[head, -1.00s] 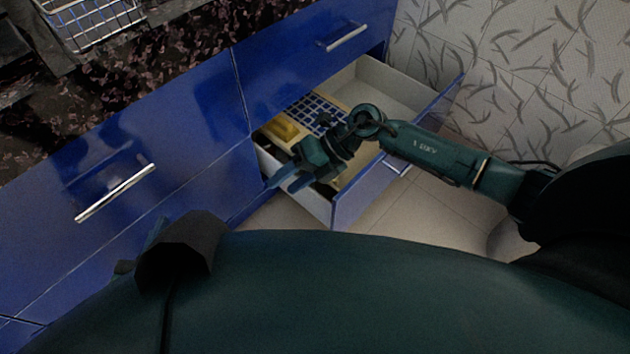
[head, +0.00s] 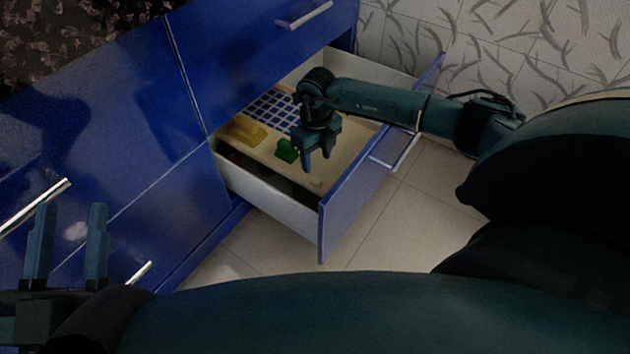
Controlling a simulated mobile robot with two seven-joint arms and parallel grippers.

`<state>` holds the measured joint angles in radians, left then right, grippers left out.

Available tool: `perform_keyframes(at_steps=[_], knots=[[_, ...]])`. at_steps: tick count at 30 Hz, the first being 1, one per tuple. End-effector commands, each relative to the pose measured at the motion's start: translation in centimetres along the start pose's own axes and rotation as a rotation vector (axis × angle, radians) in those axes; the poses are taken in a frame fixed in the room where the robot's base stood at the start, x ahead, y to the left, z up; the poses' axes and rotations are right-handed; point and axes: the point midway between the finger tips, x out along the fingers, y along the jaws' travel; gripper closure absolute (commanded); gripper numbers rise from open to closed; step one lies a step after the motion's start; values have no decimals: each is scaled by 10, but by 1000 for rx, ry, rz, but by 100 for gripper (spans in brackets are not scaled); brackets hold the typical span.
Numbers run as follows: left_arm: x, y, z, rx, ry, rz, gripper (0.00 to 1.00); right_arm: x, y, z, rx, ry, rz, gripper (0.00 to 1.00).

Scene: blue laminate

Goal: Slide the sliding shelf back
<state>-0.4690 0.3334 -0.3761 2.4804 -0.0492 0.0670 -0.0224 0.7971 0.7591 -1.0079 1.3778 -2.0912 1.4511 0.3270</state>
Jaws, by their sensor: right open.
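The blue-fronted drawer (head: 345,215) is pulled open below the counter. Inside it lies a flat beige shelf (head: 267,149) with a blue-and-white grid (head: 274,110) at its far part. A yellow block (head: 241,131) and a small green object (head: 287,150) rest on or in it. My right gripper (head: 316,161) is open and empty, fingers pointing down over the shelf, just right of the green object. I cannot tell whether it touches the shelf. My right wrist hides part of the shelf. My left gripper (head: 71,212) is open and empty in front of the left cabinet.
The drawer's metal handle (head: 395,152) is on its outer front. Another handle (head: 304,14) is on the shut drawer above, and one (head: 34,206) is near my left gripper. The tiled floor (head: 375,235) before the drawer is clear.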

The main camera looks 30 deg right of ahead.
Motion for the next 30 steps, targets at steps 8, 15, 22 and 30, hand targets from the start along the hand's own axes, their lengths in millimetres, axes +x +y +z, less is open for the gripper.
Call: perform_keyframes(at_steps=[8,15,22,30], knots=[[10,-8,-25,141,220,25,63,60,1,0,0,1,2,52],[12,-9,-41,203,315,36,63,80,1,0,-1,-1,2,52],[12,-10,-44,210,328,37,63,82,0,0,-1,-1,1,52],[12,-10,-44,210,327,37,63,81,1,0,0,-1,2,66]])
